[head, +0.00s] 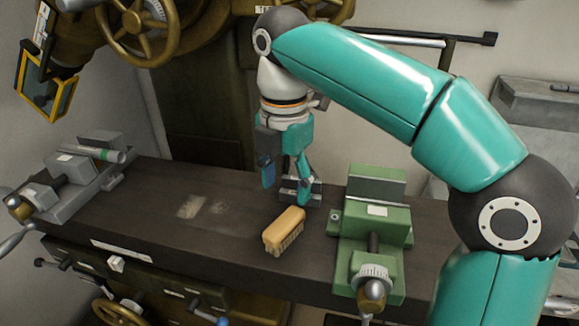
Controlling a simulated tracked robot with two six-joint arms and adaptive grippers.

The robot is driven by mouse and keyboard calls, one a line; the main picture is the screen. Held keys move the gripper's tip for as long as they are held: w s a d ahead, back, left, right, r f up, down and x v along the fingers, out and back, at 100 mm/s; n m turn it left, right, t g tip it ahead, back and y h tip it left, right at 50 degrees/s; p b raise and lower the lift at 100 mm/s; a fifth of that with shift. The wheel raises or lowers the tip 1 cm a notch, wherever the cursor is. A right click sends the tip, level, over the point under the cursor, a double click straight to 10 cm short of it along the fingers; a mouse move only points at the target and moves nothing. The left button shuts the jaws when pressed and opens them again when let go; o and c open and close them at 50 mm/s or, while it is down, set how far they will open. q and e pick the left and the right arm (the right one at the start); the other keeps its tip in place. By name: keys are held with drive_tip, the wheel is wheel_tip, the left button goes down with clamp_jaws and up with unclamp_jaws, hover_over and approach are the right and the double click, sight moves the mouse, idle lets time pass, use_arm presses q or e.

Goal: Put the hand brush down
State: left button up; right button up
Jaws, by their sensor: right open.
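The hand brush (284,230) has a tan wooden back and pale bristles. It rests on the dark bench top (150,215), bristles down, left of the green vise. My right gripper (286,192) comes down from above, behind the brush. Its teal fingers are apart, and no brush is between them. A small dark grey block (314,192) shows behind the fingers, partly hidden by them. My left gripper is not in view.
A green vise (376,225) stands on the bench at right. A grey vise (65,190) stands at the far left, holding a rod. Brown machinery with handwheels (140,30) is behind. The bench middle-left is clear, apart from pale smudges.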

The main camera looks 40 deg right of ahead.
wheel_tip(320, 180, up, 3)
idle(0.4)
drive_tip(key=shift+s, duration=0.15)
